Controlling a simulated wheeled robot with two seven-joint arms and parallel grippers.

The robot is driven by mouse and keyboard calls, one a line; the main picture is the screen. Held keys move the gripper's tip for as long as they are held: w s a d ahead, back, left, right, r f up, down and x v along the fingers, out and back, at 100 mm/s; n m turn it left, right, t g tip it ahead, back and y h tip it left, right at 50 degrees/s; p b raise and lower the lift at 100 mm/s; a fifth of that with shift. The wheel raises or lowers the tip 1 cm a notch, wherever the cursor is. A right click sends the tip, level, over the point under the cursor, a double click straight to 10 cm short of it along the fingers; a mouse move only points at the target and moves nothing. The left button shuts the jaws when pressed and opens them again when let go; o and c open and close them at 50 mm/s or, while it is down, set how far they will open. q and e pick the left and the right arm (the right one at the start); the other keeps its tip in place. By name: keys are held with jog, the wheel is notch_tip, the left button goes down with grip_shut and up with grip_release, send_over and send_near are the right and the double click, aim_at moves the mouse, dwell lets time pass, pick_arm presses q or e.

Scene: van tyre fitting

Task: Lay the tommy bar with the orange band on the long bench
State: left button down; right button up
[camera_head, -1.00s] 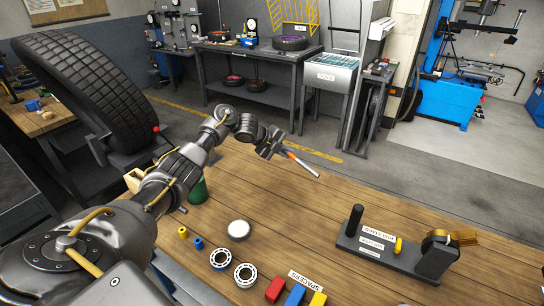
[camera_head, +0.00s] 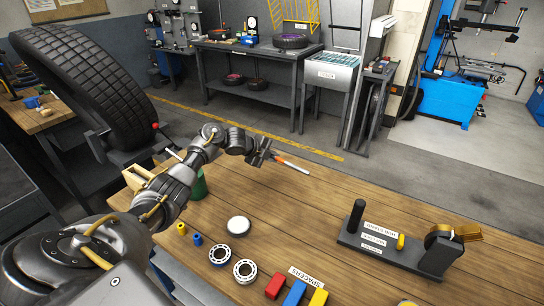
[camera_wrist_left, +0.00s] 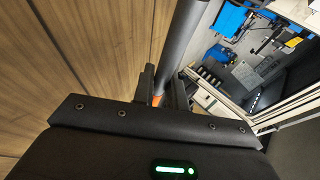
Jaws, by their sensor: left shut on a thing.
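My left gripper (camera_head: 264,154) is shut on the tommy bar (camera_head: 294,164), a slim metal rod with an orange band near the jaws. The bar sticks out to the right of the jaws, tilted slightly down, over the far edge of the wooden bench (camera_head: 330,205). In the left wrist view the bar (camera_wrist_left: 182,40) runs up from between the fingers, with a bit of orange showing at the jaws. The bench planks (camera_wrist_left: 80,60) lie to its left. I cannot tell the gap between bar and bench. My right gripper is not in view.
A black stand (camera_head: 385,250) with labels is at the bench's right. A white round lid (camera_head: 238,226), bearing rings (camera_head: 245,271), and red, blue and yellow spacers (camera_head: 294,292) lie near the front. A green cylinder (camera_head: 198,187) stands beside my left arm. The bench middle is clear.

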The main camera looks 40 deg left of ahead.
pick_arm(q)
jog(key=shift+f+b, duration=2.5)
jog(key=shift+f, duration=1)
